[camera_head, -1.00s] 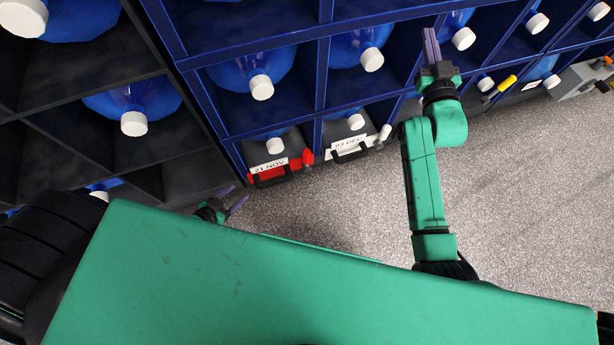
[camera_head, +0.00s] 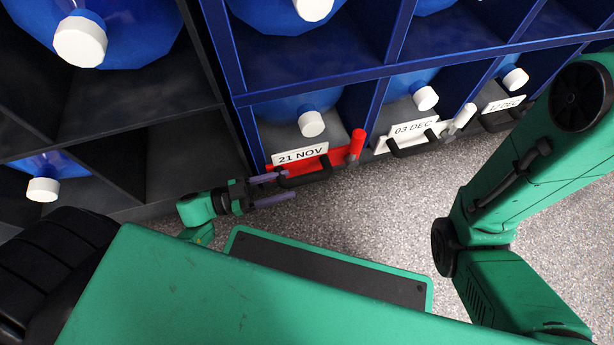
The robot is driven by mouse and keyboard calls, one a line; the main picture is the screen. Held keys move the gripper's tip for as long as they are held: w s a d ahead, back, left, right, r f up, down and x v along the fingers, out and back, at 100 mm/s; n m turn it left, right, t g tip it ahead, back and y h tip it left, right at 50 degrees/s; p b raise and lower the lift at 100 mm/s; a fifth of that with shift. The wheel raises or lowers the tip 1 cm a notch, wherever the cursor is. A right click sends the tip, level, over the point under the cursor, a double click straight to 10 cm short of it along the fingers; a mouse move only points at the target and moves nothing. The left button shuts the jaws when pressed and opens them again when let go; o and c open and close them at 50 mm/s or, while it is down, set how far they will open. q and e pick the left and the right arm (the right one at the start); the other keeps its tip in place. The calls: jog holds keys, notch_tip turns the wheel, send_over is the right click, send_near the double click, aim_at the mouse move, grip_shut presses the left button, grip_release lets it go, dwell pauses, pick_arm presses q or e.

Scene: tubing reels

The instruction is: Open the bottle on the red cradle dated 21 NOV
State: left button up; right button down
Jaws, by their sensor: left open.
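The red cradle (camera_head: 340,158) sits in a bottom bay of the blue rack. It bears a white 21 NOV label (camera_head: 300,154), a black front handle (camera_head: 306,180) and an upright red lever (camera_head: 357,142) at its right end. On it lies a blue bottle (camera_head: 290,104) with a white cap (camera_head: 311,123) facing out, still on. My left gripper (camera_head: 288,185) is open, its purple fingers pointing right at the left end of the black handle. I cannot tell whether they touch it. My right arm (camera_head: 540,150) runs out at the right edge, its gripper out of view.
To the right are a white cradle (camera_head: 408,140) labelled 03 DEC, with its white lever, and another cradle labelled 12 DEC (camera_head: 503,104). A dark shelf (camera_head: 150,112) with blue bottles stands at left. Speckled floor (camera_head: 390,212) is open in front of the rack.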

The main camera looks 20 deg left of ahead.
aim_at(306, 179)
pick_arm(q)
jog(key=b+x, duration=0.2)
jog(key=x, duration=0.4)
jog(key=shift+f, duration=0.2)
jog(key=shift+w+d+r, duration=0.15)
jog(key=shift+w+d, duration=0.1)
jog(key=shift+d, duration=0.05)
grip_shut()
dwell(0.8)
